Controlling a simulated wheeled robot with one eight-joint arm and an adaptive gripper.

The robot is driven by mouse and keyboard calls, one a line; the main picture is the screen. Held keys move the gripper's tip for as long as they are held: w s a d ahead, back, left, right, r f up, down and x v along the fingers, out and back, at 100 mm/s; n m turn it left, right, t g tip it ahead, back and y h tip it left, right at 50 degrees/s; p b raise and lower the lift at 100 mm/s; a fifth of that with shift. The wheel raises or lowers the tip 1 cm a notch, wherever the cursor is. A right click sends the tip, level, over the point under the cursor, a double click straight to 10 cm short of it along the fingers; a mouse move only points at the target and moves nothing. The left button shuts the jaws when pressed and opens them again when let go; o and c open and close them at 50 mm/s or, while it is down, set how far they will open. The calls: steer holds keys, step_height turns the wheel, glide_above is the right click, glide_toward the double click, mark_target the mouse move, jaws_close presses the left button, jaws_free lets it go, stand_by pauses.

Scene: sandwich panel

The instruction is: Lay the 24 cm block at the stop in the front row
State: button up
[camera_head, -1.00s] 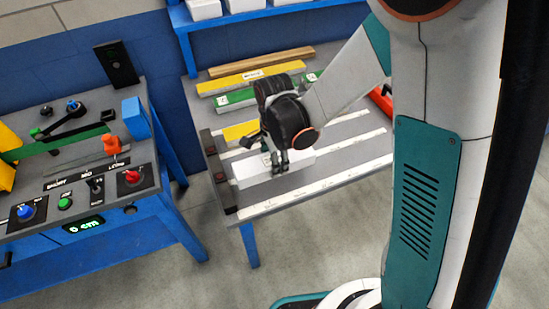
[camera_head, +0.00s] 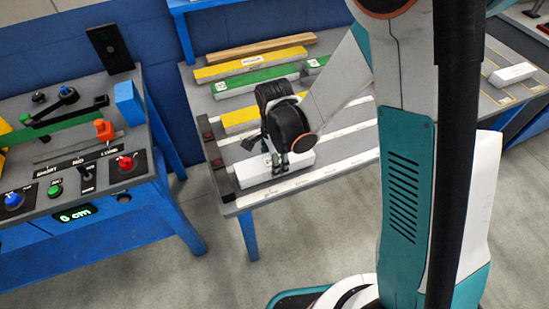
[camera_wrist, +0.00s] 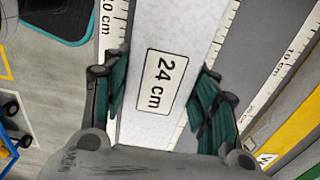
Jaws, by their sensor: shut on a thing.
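The white 24 cm block (camera_head: 252,174) lies along the front row of the grey table (camera_head: 330,174), its left end close to the dark stop (camera_head: 227,184) at the table's left edge. I cannot tell whether it touches the stop. My gripper (camera_head: 280,164) is shut on the block near its middle, from above. In the wrist view the fingers (camera_wrist: 163,95) are on both sides of the block (camera_wrist: 180,30), and its label (camera_wrist: 160,82) reads 24 cm. White rulers show on both sides of it.
Behind the block lie yellow (camera_head: 240,117) and green (camera_head: 250,82) pieces and a wooden strip (camera_head: 270,54). A control bench (camera_head: 85,165) with knobs stands at left. Another bench with a white block (camera_head: 512,74) is at right.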

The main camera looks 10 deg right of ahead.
steer(key=shift+f+b, duration=0.5)
steer(key=shift+f, duration=0.05)
stand_by(0.4)
steer(key=o, duration=1.1)
step_height(320, 180, up, 12)
steer(key=shift+r, duration=0.1)
